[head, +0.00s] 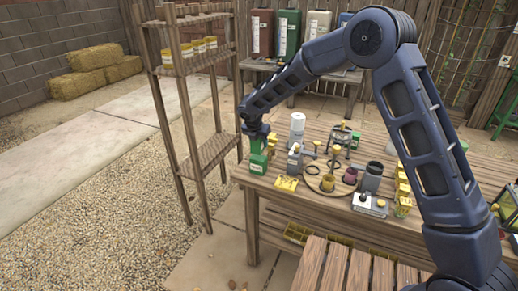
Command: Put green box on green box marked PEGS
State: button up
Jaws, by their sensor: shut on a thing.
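My gripper (256,136) points down at the left end of the wooden table and is shut on a green box (258,149). Green continues below it down to the tabletop, with a pale label patch (257,168) low on the front. The label is too small to read. I cannot tell where the held box ends and a green box marked PEGS begins, or whether they touch.
The wooden table (336,203) holds a white cylinder (297,127), a yellow box (287,183), a round board with small cups, and a grey cup (372,177) to the right. A tall wooden shelf (206,155) stands close on the left. Gravel lies beyond it.

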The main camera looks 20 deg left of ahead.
aim_at(259, 148)
jog(key=shift+f, duration=1.8)
jog(key=o, duration=1)
jog(key=shift+f, duration=0.1)
jog(key=shift+o, duration=0.2)
jog(key=v, duration=1.2)
